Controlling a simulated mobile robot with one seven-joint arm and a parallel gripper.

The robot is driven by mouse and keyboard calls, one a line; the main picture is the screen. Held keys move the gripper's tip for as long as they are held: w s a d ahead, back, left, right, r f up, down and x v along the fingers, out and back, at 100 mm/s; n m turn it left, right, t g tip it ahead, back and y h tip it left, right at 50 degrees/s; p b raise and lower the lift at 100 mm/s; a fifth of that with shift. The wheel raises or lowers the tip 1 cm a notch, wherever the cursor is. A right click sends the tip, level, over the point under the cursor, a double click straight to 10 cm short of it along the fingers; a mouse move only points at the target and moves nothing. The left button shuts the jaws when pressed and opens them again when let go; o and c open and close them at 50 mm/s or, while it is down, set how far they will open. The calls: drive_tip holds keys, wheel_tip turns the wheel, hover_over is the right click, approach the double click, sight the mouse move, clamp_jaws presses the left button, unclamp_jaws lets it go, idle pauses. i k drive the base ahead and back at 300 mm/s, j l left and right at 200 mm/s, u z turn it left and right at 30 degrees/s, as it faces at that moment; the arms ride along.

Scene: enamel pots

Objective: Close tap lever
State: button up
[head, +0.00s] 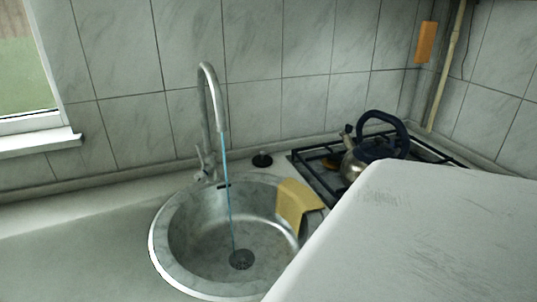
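The metal tap (209,98) has a tall curved spout and stands at the back rim of the round sink (167,270). A thin blue stream of water (229,195) falls from the spout to the drain (241,259). The tap lever (200,157) is at the left of the tap's base and points up, tilted slightly left. My gripper is not in view, so its state and its distance from the lever cannot be seen.
A yellow cloth (297,203) hangs over the sink's right rim. A kettle (357,160) with a dark handle stands on the gas hob (322,178). A large white scuffed surface (430,240) blocks the lower right. The counter (80,250) left of the sink is clear.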

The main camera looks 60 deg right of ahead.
sight(203, 167)
drive_tip(key=z, duration=1.15)
drive_tip(key=k+l, duration=0.05)
